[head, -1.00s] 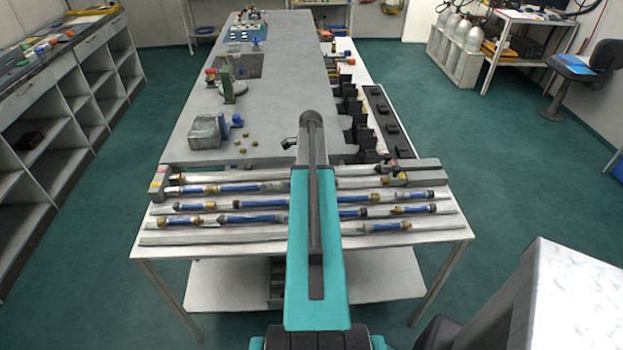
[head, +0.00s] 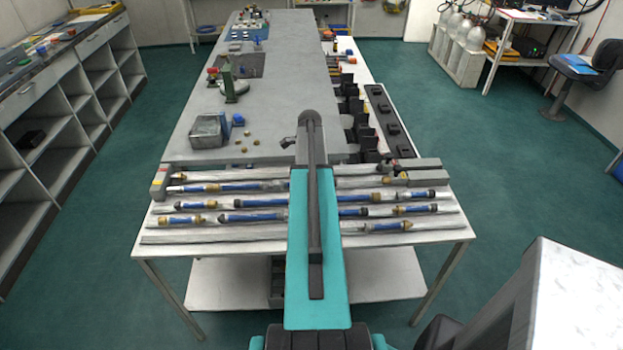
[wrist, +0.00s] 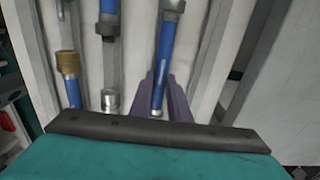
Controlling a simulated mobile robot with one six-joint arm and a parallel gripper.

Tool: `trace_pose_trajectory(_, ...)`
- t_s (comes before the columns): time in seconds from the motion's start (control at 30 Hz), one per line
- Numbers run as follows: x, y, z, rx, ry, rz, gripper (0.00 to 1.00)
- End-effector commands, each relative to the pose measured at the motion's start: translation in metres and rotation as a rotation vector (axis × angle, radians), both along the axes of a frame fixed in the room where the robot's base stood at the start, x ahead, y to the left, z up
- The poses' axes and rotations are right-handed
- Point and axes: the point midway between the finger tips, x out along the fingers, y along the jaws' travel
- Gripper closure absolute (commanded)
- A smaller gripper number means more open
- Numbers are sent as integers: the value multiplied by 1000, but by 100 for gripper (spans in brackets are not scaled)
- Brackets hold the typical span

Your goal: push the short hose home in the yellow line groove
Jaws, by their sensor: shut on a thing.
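My gripper (wrist: 161,88) shows in the wrist view as two purple fingers shut on a short blue hose (wrist: 164,55). The hose has grey metal fittings at both ends and leans slightly against the line of the grooves. Whether it is seated or above a groove I cannot tell. In the head view my arm hides the gripper and this hose. The white grooved rack (head: 215,240) lies across the near table end, with other blue hoses (head: 253,217) in its grooves. No yellow marking that singles out one groove is clear.
In the wrist view, two hoses with fittings lie left of the held one, one with a brass end (wrist: 67,65). A grey block (head: 428,178) stands at the rack's right end. A grey box (head: 210,130) and small brass parts sit on the bench beyond.

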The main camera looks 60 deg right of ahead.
Motion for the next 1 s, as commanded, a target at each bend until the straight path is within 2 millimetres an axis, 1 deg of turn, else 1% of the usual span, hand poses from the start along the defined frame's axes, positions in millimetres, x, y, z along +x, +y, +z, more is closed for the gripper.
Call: trace_pose_trajectory(1.0, 10, 7, 0, -1, -1, -1, 100)
